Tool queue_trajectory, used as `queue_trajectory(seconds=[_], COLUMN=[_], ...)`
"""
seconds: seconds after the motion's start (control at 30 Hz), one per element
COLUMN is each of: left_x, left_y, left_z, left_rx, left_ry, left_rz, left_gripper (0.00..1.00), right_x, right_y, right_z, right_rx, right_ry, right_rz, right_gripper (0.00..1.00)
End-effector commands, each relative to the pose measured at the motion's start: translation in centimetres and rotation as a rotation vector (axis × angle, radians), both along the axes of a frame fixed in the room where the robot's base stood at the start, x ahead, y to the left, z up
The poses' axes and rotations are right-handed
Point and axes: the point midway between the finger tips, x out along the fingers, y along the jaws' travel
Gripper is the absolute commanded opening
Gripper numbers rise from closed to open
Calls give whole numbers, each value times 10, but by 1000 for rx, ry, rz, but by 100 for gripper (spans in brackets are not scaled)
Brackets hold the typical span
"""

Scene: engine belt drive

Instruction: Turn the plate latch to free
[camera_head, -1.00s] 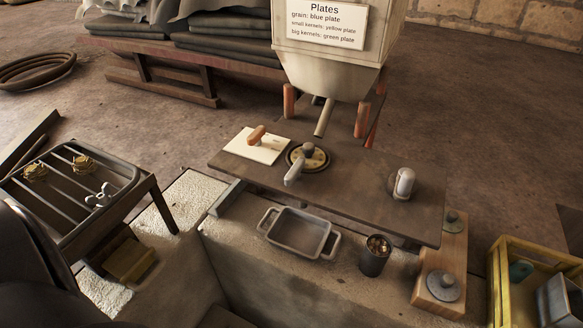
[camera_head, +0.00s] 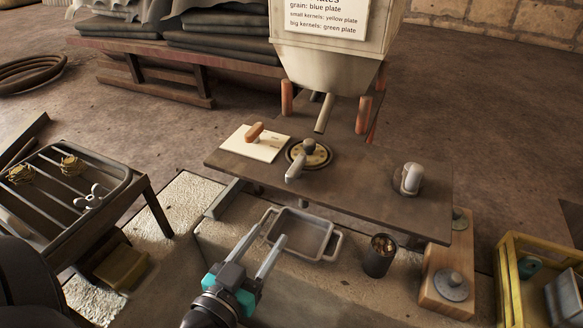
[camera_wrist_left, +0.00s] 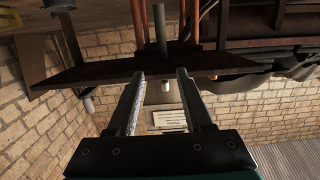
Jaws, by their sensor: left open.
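On the dark bench top (camera_head: 350,190) in the head view, an orange-brown lever (camera_head: 254,131) lies on a pale marked card (camera_head: 262,150). To its right, a grey lever (camera_head: 295,170) sits on a round brass-coloured disc (camera_head: 318,155) with holes. I cannot tell for sure which is the plate latch; the markings are too small to read. My left gripper (camera_head: 270,234) is open and empty, in front of the bench, apart from both levers and over the grey tray's left side. Its open fingers also show in the left wrist view (camera_wrist_left: 160,75). My right gripper is not in view.
A grey two-handled tray (camera_head: 322,240) and a dark cup (camera_head: 380,256) stand before the bench. A grey knob (camera_head: 411,178) rises at the bench's right. A hopper (camera_head: 330,65) on legs stands behind. A slatted rack (camera_head: 60,205) is left; a yellow crate (camera_head: 510,270) is right.

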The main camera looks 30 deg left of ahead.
Motion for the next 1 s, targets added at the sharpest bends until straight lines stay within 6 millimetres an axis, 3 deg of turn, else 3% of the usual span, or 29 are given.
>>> queue_trajectory(seconds=[0.1,0.27,0.47,1.0], left_x=[-2,-4,6,74], left_y=[0,0,1,5], left_z=[38,61,66,67], left_rx=[3,3,2,5], left_ry=[-77,-123,-129,-129], left_rz=[-3,-6,-8,-7], left_gripper=[51,51,51,51], right_x=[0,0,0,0], right_y=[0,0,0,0], right_z=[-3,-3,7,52], right_rx=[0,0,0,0], right_ry=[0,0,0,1], right_rz=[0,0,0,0], right_gripper=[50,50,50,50])
